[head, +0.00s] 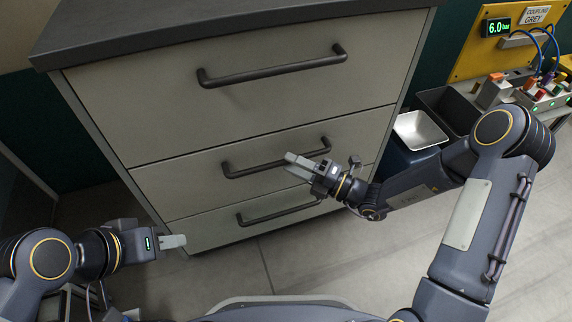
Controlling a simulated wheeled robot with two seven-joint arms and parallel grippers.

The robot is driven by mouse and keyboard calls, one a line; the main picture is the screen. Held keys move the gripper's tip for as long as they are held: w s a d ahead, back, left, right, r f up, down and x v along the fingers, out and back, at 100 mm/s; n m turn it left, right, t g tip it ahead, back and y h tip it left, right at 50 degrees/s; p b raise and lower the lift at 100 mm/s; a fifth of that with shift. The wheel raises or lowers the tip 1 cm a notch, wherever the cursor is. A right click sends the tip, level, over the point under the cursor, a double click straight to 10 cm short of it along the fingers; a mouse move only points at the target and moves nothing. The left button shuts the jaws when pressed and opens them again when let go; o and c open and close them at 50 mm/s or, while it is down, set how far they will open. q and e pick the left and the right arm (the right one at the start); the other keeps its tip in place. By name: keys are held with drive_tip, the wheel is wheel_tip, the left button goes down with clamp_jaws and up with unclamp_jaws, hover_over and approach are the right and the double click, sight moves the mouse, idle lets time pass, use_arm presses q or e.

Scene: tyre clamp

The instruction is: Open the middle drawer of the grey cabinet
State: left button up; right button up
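The grey cabinet (150,110) has a dark top and three drawers, each with a dark bar handle. The middle drawer (180,188) is flush with the front, closed. Its handle (250,168) runs across its upper part. My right gripper (291,163) is at the right part of this handle, its pale fingers overlapping the bar in the picture. I cannot tell whether they grip it. My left gripper (178,241) is low at the left, near the cabinet's bottom corner, apart from the handles; its fingers look like one block from here.
The top drawer (240,100) and bottom drawer (200,228) are also closed. To the right stand a metal tray (420,130), a dark bin (447,108) and a yellow panel (490,50) with a display and cables. Bare floor (330,260) lies before the cabinet.

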drive_tip(key=shift+b+x, duration=0.3)
drive_tip(key=shift+x, duration=1)
clamp_jaws()
